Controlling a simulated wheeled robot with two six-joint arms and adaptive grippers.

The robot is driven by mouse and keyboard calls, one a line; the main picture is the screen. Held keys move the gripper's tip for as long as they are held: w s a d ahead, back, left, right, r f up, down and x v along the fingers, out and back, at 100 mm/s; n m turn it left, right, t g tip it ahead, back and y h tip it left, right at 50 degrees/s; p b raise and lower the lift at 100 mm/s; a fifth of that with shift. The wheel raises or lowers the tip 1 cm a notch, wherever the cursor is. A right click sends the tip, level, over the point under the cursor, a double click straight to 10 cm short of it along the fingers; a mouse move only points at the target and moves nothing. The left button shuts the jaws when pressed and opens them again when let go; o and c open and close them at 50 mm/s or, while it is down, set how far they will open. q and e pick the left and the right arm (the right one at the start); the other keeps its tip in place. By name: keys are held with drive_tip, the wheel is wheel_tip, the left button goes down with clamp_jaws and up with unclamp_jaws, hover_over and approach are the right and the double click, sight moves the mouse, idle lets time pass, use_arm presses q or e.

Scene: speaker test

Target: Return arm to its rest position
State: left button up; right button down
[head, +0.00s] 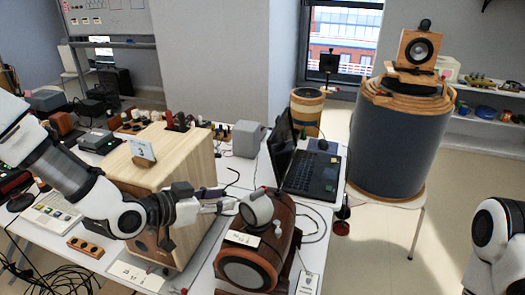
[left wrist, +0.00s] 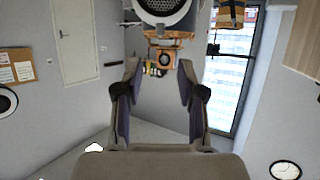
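My left arm comes in from the left over the table, and my left gripper (head: 222,201) is in front of the wooden box speaker (head: 165,180) and beside the small brown barrel-shaped speaker (head: 255,262). In the left wrist view the two fingers of my left gripper (left wrist: 158,75) stand wide apart with nothing between them. A round speaker front (left wrist: 165,8) shows beyond them at the top. My right arm shows only as a white link at the right edge of the head view; its gripper is out of view.
An open laptop (head: 312,175) stands behind the barrel speaker. A large grey cylinder (head: 398,145) with a small box speaker (head: 418,48) on top stands at the right. Cables and small devices crowd the table's left. Floor is clear at the right.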

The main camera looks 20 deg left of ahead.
use_arm(q)
drive_tip(key=s+f+n+g+y, duration=0.2)
drive_tip(key=s+f+g, duration=0.15)
drive_tip(key=f, duration=0.65)
drive_tip(key=s+f+n+g+y, duration=0.2)
drive_tip(key=s+f, duration=0.3)
drive_tip(key=f, duration=0.6)
drive_tip(key=s+f+n+g+y, duration=0.1)
drive_tip(key=s+f+g, duration=0.2)
drive_tip(key=s+f, duration=0.4)
drive_tip(key=s+a+f+n+g+y+b, duration=0.1)
drive_tip(key=s+f+g+y, duration=0.1)
drive_tip(key=s+f, duration=0.5)
drive_tip(key=s+g, duration=0.1)
drive_tip(key=s, duration=0.2)
drive_tip(key=shift+s+a+f+n, duration=0.2)
drive_tip(key=shift+s+a+n, duration=0.1)
drive_tip(key=shift+n, duration=0.1)
drive_tip(key=shift+w, duration=0.1)
